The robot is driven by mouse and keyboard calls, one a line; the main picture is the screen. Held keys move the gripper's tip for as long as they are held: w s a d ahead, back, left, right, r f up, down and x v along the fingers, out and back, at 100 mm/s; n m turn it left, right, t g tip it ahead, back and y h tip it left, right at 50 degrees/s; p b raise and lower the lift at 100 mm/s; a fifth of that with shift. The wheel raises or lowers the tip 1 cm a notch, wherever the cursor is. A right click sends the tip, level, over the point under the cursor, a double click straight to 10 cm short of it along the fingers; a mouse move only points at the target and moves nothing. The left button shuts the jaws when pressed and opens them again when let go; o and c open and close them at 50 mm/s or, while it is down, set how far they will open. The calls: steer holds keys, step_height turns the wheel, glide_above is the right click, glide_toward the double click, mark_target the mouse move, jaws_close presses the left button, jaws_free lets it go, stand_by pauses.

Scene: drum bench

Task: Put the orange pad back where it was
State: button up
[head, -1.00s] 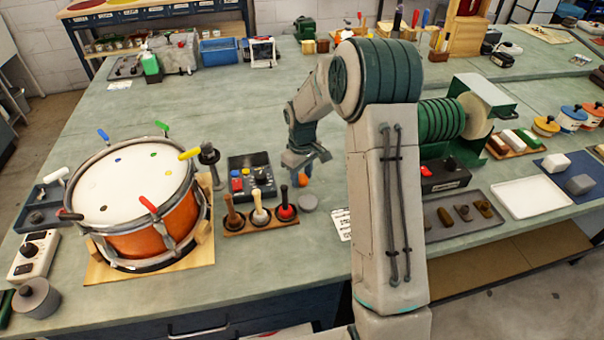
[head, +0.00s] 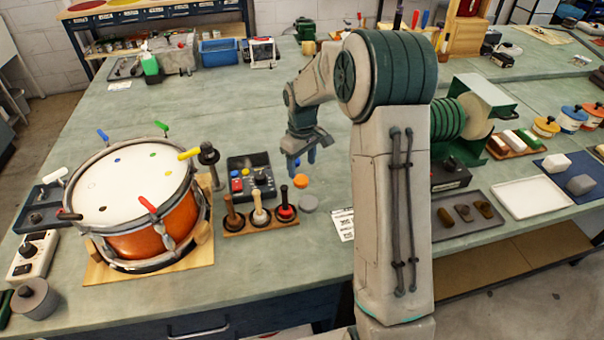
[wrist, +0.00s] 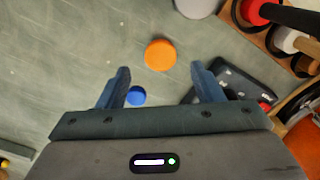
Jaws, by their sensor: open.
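The orange pad (head: 301,181) is a small round disc lying flat on the green-grey bench, just behind a grey disc (head: 308,203). It also shows in the wrist view (wrist: 160,55), a little beyond the fingertips and between their lines. My gripper (head: 303,162) is open and empty, with its blue fingers above the bench close behind the pad. In the wrist view my gripper (wrist: 159,73) has nothing between its fingers. A blue disc (wrist: 136,95) lies on the bench below, near the left finger.
A rack with three upright handled tools (head: 260,217) stands left of the pad. An orange drum (head: 152,232) fills the left. A white printed card (head: 342,224) lies to the right.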

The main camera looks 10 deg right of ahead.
mark_target(302, 180)
step_height(302, 180, up, 7)
steer(key=s+r+m+t, duration=0.1)
steer(key=s+r, duration=0.2)
steer(key=s, duration=0.3)
steer(key=s+r+m, duration=0.2)
steer(key=s+r, duration=0.2)
steer(key=s, duration=0.2)
steer(key=s+f+m+t, duration=0.1)
steer(key=s+m+t, duration=0.1)
steer(key=s, duration=1.4)
steer(key=shift+s+f+m, duration=0.2)
steer(key=shift+s+m, duration=0.15)
steer(key=shift+m, duration=0.55)
steer(key=shift+a, duration=0.1)
